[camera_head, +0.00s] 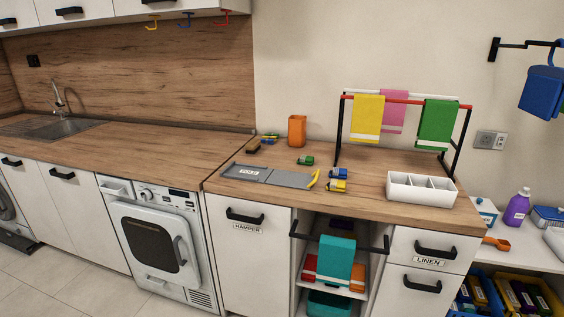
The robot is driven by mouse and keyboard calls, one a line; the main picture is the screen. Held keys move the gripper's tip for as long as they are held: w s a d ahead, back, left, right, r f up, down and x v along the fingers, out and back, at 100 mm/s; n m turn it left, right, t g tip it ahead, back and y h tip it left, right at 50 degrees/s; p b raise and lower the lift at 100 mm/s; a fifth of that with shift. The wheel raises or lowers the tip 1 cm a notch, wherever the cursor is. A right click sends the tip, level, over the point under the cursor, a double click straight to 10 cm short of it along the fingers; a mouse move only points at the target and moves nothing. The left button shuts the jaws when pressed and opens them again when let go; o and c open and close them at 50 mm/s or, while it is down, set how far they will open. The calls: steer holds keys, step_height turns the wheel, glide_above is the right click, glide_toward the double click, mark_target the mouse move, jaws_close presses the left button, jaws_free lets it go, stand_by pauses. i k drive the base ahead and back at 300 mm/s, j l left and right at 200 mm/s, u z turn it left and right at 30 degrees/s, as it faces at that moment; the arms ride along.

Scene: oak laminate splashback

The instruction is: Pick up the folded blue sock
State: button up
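A small folded blue item with some yellow (339,173), which looks like the blue sock, lies on the wooden counter, right of the grey folding board. A yellow-and-blue folded item (336,186) lies just in front of it. A green folded item (306,160) lies behind and to the left. Another small blue, green and yellow item (270,138) lies farther back, near the wall. At this size I cannot fully tell the small items apart. My gripper is not in view.
The grey folding board (291,179) lies at the counter's front edge. A white divided tray (421,190) stands to the right, an orange cup (297,130) behind. A drying rack (339,133) with yellow, pink and green towels stands at the back. Clear counter (215,150) extends left.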

mark_target(337, 173)
steer(key=i+j, duration=0.2)
steer(key=i, duration=0.2)
steer(key=i+j, duration=0.15)
steer(key=i, duration=0.2)
steer(key=i+j, duration=0.2)
steer(key=i, duration=0.2)
steer(key=z, duration=0.05)
